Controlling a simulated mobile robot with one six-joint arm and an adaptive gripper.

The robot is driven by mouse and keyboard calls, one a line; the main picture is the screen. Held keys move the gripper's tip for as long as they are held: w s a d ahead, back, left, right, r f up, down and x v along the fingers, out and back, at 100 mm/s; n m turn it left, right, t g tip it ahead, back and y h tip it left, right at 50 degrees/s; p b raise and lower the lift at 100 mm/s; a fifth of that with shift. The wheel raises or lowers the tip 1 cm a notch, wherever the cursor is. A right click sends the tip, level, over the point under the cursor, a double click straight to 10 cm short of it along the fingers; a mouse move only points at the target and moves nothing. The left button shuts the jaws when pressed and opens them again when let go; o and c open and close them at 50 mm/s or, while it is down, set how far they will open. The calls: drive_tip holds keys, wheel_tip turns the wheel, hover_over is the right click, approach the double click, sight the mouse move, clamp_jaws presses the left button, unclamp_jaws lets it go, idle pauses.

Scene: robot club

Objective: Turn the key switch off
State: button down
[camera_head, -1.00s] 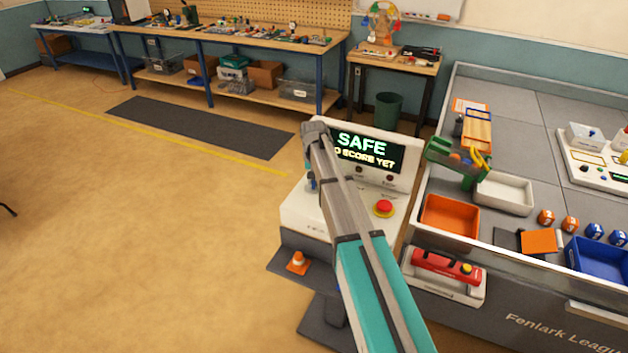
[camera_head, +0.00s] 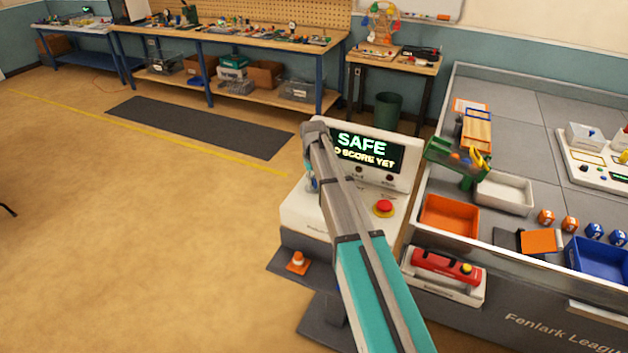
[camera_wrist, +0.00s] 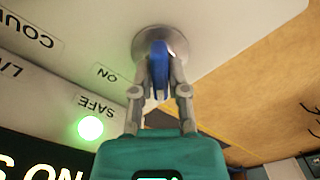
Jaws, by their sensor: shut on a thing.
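The key switch (camera_wrist: 160,62) has a blue key grip in a round metal collar on the white console, with an "ON" label beside it in the wrist view. My gripper (camera_wrist: 160,78) is shut on the blue key, one finger on each side. The console (camera_head: 297,213) stands at the middle of the head view, and its screen (camera_head: 372,151) reads "SAFE" with a score line below. In the wrist view a green lamp (camera_wrist: 90,128) glows by the "SAFE" label. In the head view my arm hides most of the key.
A red mushroom button (camera_head: 384,208) sits on the console to the right of my arm. The field table (camera_head: 520,100) with an orange bin (camera_head: 450,215) adjoins on the right. A small cone (camera_head: 297,262) stands on a low shelf. The floor on the left is open.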

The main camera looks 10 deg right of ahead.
drive_tip(key=c, duration=0.6)
unclamp_jaws()
drive_tip(key=shift+c, duration=0.2)
drive_tip(key=shift+m, duration=0.3)
drive_tip(key=m, duration=0.8)
drive_tip(key=shift+m, duration=0.4)
drive_tip(key=m, duration=0.9)
wheel_tip(320, 180, up, 14)
drive_tip(key=p, duration=1.4)
drive_tip(key=s+f+n+b, duration=0.4)
drive_tip(key=s+n, duration=0.1)
drive_tip(key=s, duration=0.5)
drive_tip(key=s+f+n+b, duration=0.4)
drive_tip(key=s+n, duration=0.2)
drive_tip(key=s, duration=0.4)
drive_tip(key=s+f+n+b, duration=0.4)
drive_tip(key=s+n, duration=0.1)
drive_tip(key=s, duration=0.5)
drive_tip(key=shift+d+f+b, duration=0.35)
drive_tip(key=shift+d, duration=0.05)
